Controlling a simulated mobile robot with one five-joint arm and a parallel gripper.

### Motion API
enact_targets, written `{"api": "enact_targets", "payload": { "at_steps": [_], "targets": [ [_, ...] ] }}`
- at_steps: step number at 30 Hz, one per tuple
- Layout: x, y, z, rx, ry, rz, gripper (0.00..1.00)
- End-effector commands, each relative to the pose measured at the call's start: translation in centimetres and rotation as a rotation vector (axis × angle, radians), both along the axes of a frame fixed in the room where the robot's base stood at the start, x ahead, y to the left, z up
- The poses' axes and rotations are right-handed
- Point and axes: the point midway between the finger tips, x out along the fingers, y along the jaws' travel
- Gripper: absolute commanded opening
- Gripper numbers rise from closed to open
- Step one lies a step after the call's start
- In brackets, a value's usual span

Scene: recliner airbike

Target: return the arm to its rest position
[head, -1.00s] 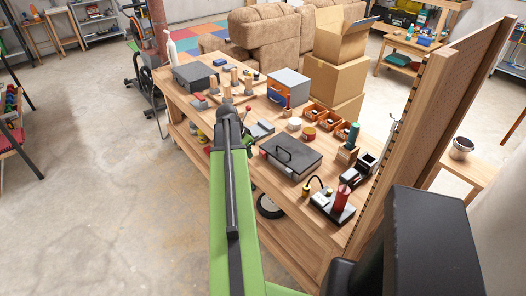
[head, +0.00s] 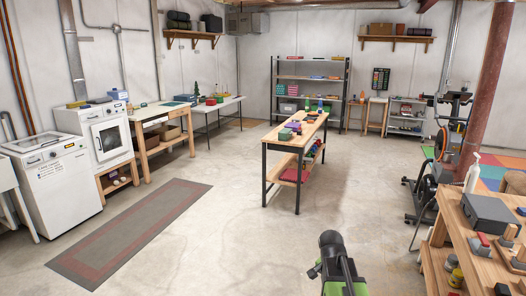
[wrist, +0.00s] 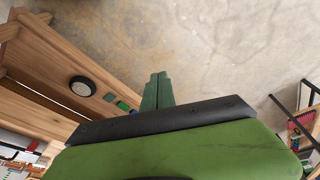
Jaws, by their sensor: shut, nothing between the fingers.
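My gripper (wrist: 158,80) shows in the wrist view as two green fingers pressed together, empty, above the concrete floor. Behind the fingers are the black edge and broad green body of my own arm. In the head view, a green and black part of my arm (head: 337,262) rises from the bottom edge, right of the middle. I cannot make out the fingers in the head view. The gripper touches nothing that I can see.
A wooden workbench (head: 447,235) with tools stands close at the right; a wooden bench (wrist: 35,60) also shows left in the wrist view. A black-legged table (head: 299,145) stands ahead. A grey mat (head: 135,225) lies at left. The floor between is clear.

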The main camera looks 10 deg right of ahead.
Motion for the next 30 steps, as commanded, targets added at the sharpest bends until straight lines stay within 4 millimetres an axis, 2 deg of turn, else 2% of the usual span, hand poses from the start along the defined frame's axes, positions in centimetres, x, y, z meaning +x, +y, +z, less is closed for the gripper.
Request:
{"api": "enact_targets", "payload": {
  "at_steps": [1,3,6,8,9,12,17,26,29,30],
  "targets": [
    [0.1,4.3,-0.1,0.014,0.015,0.107,0.00],
    [-0.1,9.4,-0.3,0.036,0.043,0.259,0.00],
    [-1.4,15.7,-0.4,0.068,0.088,0.487,0.00],
    [-2.9,18.6,-0.5,0.093,0.119,0.643,0.00],
    [-3.8,19.1,-0.6,0.112,0.140,0.731,0.00],
    [-5.0,19.6,-0.6,0.141,0.173,0.897,0.00],
    [-5.1,19.7,-0.6,0.144,0.196,1.024,0.00],
    [-5.1,19.6,-0.6,0.143,0.193,1.006,0.00],
    [-4.6,19.4,-0.6,0.138,0.171,0.892,0.00],
    [-4.0,19.1,-0.6,0.126,0.157,0.813,0.00]
  ]
}}
